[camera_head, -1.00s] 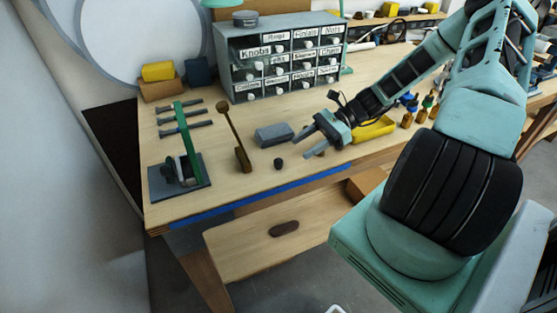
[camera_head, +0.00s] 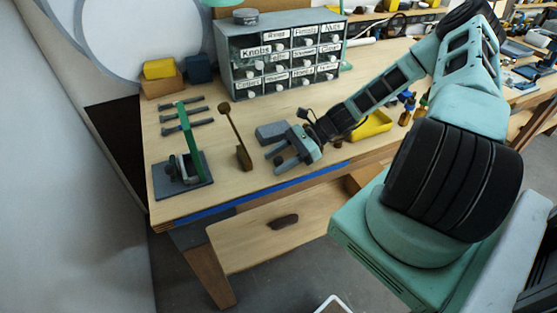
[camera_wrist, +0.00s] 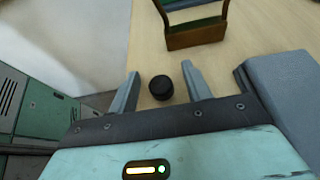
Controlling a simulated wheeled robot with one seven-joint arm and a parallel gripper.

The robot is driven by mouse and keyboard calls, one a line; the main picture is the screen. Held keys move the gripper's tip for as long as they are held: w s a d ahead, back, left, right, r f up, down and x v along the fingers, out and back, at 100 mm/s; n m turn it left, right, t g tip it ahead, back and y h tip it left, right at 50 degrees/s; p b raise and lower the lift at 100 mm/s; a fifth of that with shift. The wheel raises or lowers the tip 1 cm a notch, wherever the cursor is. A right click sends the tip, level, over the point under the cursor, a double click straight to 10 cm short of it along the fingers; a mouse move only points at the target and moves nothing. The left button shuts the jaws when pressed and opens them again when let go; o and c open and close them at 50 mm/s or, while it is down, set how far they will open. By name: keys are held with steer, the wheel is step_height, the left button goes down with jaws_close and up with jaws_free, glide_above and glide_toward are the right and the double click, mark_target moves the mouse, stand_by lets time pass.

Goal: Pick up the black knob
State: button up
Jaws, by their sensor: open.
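The black knob (camera_wrist: 161,87) is a short, dark, round piece standing on the wooden tabletop in the wrist view. My gripper (camera_wrist: 161,70) is open, with one finger on each side of the knob and a visible gap to each. In the head view my gripper (camera_head: 273,163) is low over the table near its front edge, pointing left. There I cannot make out the knob clearly, as the fingers cover its area.
A grey block (camera_head: 272,132) lies close behind my gripper. A wooden stand with an upright rod (camera_head: 243,158) is to the left. A labelled drawer cabinet (camera_head: 232,80) stands behind, and a yellow tray (camera_head: 372,126) lies to the right. Blue tape (camera_head: 250,198) marks the front edge.

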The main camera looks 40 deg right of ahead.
steer(key=c, duration=1.1)
steer(key=shift+o, duration=0.2)
steer(key=shift+r, duration=0.1)
